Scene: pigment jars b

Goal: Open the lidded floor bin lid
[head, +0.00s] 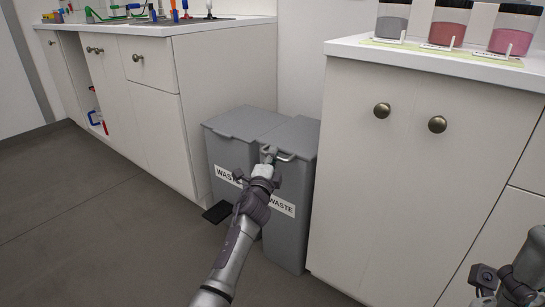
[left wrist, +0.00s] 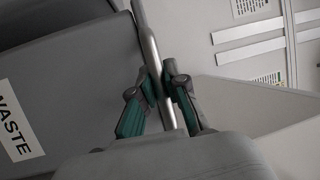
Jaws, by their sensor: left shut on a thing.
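Two grey bins with WASTE labels stand side by side on the floor between white cabinets in the head view. The right bin (head: 288,238) has a flat grey lid (head: 292,132) with a metal bar handle (head: 286,157) at its front; the lid looks down. My left gripper (head: 268,152) reaches to this handle, and its arm covers part of the bin fronts. In the left wrist view, the left gripper (left wrist: 164,88) is shut on the handle bar (left wrist: 149,45), with a finger on each side. My right gripper (head: 492,284) shows partly at the lower right; its fingers are unclear.
The left bin (head: 225,150) has a black pedal (head: 217,212) on the floor. White cabinets stand close on both sides. Pigment jars (head: 450,22) stand on the right counter (head: 440,62). The grey floor (head: 110,225) in front is clear.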

